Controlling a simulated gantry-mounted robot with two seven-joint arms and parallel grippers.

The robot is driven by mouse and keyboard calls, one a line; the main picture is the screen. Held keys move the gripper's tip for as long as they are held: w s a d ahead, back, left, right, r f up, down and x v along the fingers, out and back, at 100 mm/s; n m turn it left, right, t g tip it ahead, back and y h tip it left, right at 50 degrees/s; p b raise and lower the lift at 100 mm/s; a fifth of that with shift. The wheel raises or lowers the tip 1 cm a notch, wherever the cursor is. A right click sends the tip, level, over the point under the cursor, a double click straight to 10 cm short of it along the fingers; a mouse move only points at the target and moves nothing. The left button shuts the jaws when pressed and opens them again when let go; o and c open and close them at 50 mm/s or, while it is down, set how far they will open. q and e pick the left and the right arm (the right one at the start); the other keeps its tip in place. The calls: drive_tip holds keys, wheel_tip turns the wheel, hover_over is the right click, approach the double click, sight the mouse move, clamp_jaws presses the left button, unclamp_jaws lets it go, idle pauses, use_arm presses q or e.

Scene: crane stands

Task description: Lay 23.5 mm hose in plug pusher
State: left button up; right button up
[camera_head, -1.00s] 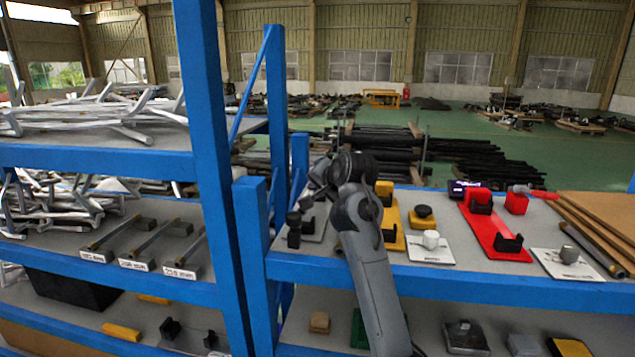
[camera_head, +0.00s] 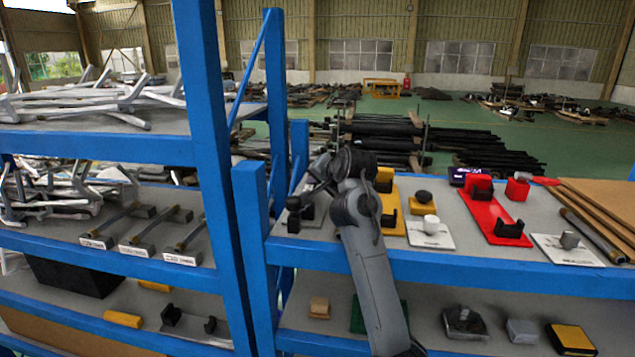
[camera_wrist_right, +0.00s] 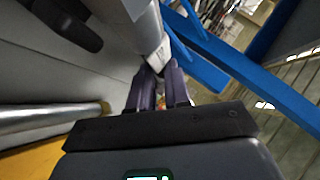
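Three hoses, dark with brass-coloured ends, lie in grey holders on the left middle shelf in the head view: left hose (camera_head: 120,218), middle hose (camera_head: 157,224), right hose (camera_head: 190,236). Their white labels are too small to read surely, so I cannot tell which is 23.5 mm. I cannot identify the plug pusher surely among the jigs on the right shelf. My right gripper (camera_head: 308,192) is by the blue uprights, above a grey plate with black blocks (camera_head: 293,215). My left gripper is out of view.
Blue uprights (camera_head: 222,170) separate the two shelves close to my right arm. The right shelf holds a yellow jig (camera_head: 390,212), a red jig (camera_head: 487,215) and white plates (camera_head: 430,236). Pale bent metal parts (camera_head: 110,100) fill the upper left shelf.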

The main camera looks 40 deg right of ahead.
drive_tip(key=o, duration=0.5)
drive_tip(key=shift+s+a+r, duration=0.1)
drive_tip(key=shift+s+r, duration=0.2)
drive_tip(key=shift+s, duration=0.2)
drive_tip(key=b+v, duration=0.1)
drive_tip(key=v, duration=0.8)
drive_tip(key=shift+s+a+r, duration=0.1)
drive_tip(key=shift+s+r, duration=0.1)
drive_tip(key=shift+s, duration=0.1)
drive_tip(key=shift+r, duration=0.1)
